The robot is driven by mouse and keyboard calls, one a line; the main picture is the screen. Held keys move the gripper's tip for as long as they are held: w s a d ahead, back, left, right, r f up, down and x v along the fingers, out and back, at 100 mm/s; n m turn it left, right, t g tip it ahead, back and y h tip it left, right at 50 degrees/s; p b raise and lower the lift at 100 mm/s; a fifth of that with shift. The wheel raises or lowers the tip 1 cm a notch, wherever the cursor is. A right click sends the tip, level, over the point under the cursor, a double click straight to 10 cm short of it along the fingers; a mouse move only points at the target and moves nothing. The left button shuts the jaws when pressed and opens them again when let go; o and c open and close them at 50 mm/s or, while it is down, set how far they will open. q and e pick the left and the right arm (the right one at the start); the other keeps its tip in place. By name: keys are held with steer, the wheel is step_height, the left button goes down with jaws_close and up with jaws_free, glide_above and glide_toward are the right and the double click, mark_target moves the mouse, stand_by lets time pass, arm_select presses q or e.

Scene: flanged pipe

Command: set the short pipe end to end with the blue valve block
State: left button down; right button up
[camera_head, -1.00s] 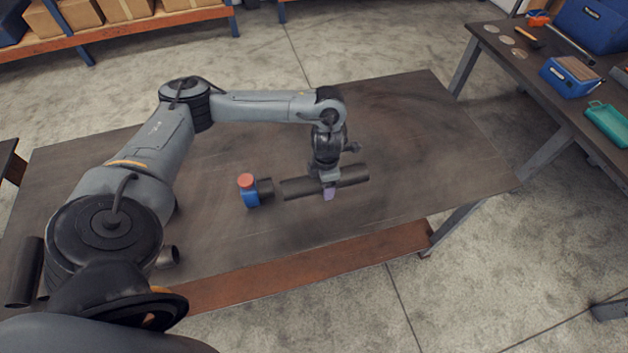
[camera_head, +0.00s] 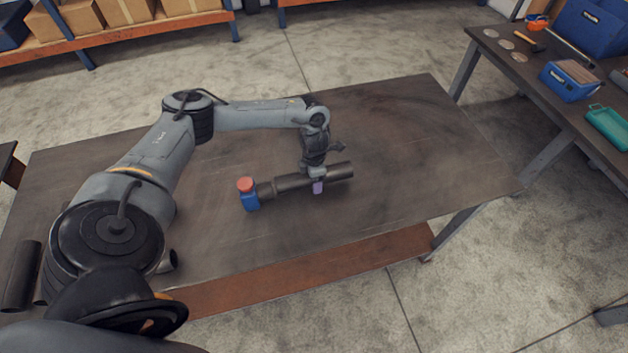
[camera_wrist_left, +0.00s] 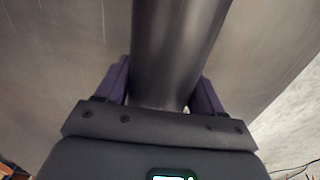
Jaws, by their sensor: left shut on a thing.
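The blue valve block (camera_head: 250,200) with a red cap (camera_head: 245,184) sits on the dark table, and its dark stub (camera_head: 265,190) points right. My left gripper (camera_head: 318,186) is shut on the short dark pipe (camera_head: 340,172) around its middle. The pipe's left end meets the stub's right end, roughly in line; I cannot tell whether they touch or a thin gap remains. In the left wrist view the pipe (camera_wrist_left: 178,50) runs between the two purple fingers (camera_wrist_left: 160,90). My right gripper is not in view.
The table (camera_head: 400,130) is bare behind and right of the pipe. Other dark pipe pieces (camera_head: 22,275) lie at the table's left, partly behind my arm. A second bench (camera_head: 560,115) at the right holds blue boxes (camera_head: 570,80), a green tray (camera_head: 607,126) and tools.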

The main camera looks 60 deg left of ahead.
arm_select(q)
steer(key=shift+f, duration=0.65)
steer(key=shift+f, duration=0.1)
steer(key=c, duration=0.5)
jaws_free()
steer(key=shift+f, duration=0.1)
steer(key=o, duration=0.4)
